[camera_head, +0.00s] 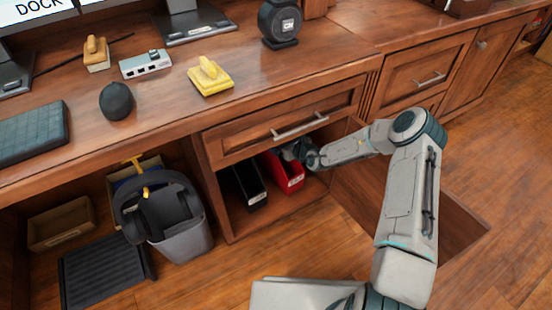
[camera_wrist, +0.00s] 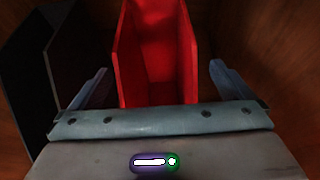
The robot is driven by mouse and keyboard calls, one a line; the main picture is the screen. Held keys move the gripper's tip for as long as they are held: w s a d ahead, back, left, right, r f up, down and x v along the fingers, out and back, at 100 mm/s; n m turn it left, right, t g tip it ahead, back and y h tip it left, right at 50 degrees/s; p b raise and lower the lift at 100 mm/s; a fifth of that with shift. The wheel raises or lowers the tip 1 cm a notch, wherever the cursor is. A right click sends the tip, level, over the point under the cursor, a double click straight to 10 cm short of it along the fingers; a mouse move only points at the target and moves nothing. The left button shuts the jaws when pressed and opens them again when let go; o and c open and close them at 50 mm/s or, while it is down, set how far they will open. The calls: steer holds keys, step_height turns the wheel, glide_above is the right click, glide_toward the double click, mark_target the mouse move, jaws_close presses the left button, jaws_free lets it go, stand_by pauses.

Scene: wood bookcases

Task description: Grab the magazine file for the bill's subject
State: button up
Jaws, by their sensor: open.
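A red magazine file (camera_head: 288,173) stands in the open cubby below the drawer, with a pale label on its front. A black magazine file (camera_head: 246,186) stands to its left. My gripper (camera_head: 296,152) reaches into the cubby at the upper part of the red file. In the wrist view, the red file (camera_wrist: 158,55) lies ahead, between my open fingers, one to each side. I cannot tell if either finger touches it. The black file (camera_wrist: 75,55) shows dark at the left there. I see no bill in either view.
The drawer (camera_head: 285,120) with its metal handle overhangs the cubby. A grey bucket (camera_head: 180,238), a black slatted tray (camera_head: 105,272) and a wooden box (camera_head: 62,224) stand left of it. The desktop holds a keyboard (camera_head: 34,132) and a yellow object (camera_head: 210,78).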

steer(key=b+x, duration=0.1)
steer(key=x, duration=0.1)
steer(key=b+x, duration=0.2)
steer(key=x, duration=0.1)
steer(key=shift+a+r, duration=0.25)
steer(key=shift+r, duration=0.1)
steer(key=c, duration=1.6)
steer(key=shift+o, duration=0.2)
steer(key=shift+r, duration=0.1)
